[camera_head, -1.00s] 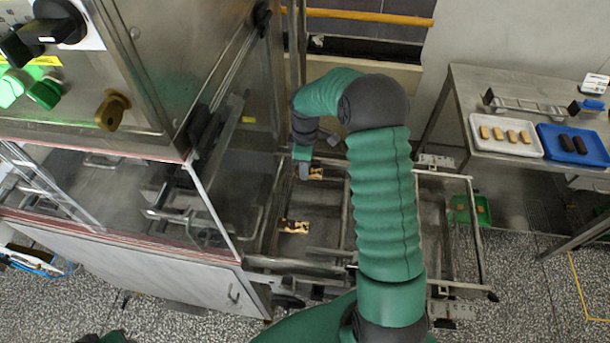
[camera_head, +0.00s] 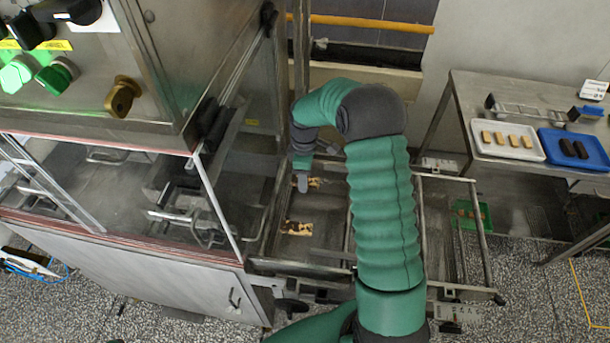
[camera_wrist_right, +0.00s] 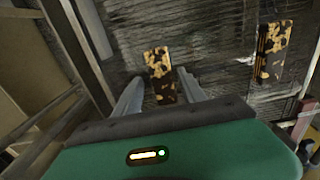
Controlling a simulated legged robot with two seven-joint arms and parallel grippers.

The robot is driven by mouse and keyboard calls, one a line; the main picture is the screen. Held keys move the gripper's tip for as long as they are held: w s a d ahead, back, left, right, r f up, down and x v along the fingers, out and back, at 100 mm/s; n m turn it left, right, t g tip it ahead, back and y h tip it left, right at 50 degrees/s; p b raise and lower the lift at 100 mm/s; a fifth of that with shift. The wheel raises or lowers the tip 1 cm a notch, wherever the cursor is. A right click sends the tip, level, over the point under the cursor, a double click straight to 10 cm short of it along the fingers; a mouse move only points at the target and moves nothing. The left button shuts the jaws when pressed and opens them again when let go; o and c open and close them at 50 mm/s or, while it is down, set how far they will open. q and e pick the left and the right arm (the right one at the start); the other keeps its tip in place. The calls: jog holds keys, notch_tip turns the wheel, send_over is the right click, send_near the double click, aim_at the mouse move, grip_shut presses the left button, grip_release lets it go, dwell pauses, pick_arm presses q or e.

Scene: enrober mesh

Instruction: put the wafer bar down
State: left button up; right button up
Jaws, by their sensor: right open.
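Two wafer bars, dark with patchy gold-tan tops, show on the mesh belt (camera_head: 325,235) in the head view. The far wafer bar (camera_head: 314,182) is beside my right gripper (camera_head: 302,180); the other wafer bar (camera_head: 297,228) lies nearer the front, apart from it. In the right wrist view my right gripper (camera_wrist_right: 159,78) is open, with one wafer bar (camera_wrist_right: 160,66) between its spread fingers. A gap shows on each side of that bar. The second wafer bar (camera_wrist_right: 272,52) lies off to the right. My left gripper is not in view.
A steel machine with clear panels (camera_head: 110,190) stands left of the belt. A steel side table (camera_head: 480,105) at the right holds a white tray (camera_head: 535,155) of tan bars and a blue tray (camera_head: 600,163) of dark bars. A green tray (camera_head: 487,215) is below.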

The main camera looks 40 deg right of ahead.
jog(key=shift+w+a, duration=0.1)
jog(key=shift+a, duration=0.15)
jog(key=shift+r, duration=0.25)
jog(key=r, duration=0.4)
jog(key=d+r, duration=0.1)
jog(key=r, duration=0.2)
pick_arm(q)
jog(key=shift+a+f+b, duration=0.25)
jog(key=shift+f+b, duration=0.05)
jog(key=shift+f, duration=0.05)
pick_arm(e)
jog(key=r, duration=0.5)
jog(key=shift+a+r, duration=0.1)
jog(key=shift+a, duration=0.3)
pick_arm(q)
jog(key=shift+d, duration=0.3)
pick_arm(e)
jog(key=shift+d, duration=0.3)
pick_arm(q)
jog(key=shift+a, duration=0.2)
pick_arm(e)
jog(key=shift+a, duration=0.25)
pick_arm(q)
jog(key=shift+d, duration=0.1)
pick_arm(e)
jog(key=shift+d, duration=0.15)
